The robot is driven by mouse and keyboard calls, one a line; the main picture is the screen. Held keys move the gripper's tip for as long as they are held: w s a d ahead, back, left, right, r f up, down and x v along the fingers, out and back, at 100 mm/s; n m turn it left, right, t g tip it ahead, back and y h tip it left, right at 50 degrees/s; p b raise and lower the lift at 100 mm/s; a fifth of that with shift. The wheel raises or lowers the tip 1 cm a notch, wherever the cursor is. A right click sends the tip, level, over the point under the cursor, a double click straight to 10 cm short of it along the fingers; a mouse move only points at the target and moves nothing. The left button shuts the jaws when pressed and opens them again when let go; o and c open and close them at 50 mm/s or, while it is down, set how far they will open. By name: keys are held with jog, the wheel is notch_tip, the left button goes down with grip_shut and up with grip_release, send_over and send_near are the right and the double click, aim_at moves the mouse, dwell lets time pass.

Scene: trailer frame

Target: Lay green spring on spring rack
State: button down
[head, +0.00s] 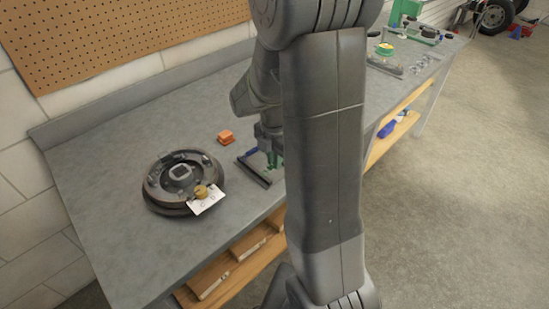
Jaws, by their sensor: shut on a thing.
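My gripper (269,146) points down just left of my large arm link and is shut on the green spring (273,159), of which only a small green part shows. The dark spring rack (251,170) lies on the bench directly below and beside it. My arm hides the right part of the rack. I cannot tell whether the spring touches the rack. A small blue piece (252,151) shows at the rack's far left end.
A round dark brake assembly (163,192) with a white card (206,200) and a tan knob stands on the grey bench (110,160) at left. An orange block (225,137) lies behind the rack. Green equipment (404,14) stands at the bench's far end.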

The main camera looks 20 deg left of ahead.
jog(key=shift+f+b, duration=0.5)
jog(key=shift+f, duration=0.25)
dwell(1.8)
jog(key=c, duration=1.4)
grip_release()
jog(key=c, duration=0.3)
jog(key=shift+r, duration=0.15)
jog(key=shift+r+p, duration=2.8)
jog(key=shift+r, duration=0.6)
jog(key=shift+f, duration=0.2)
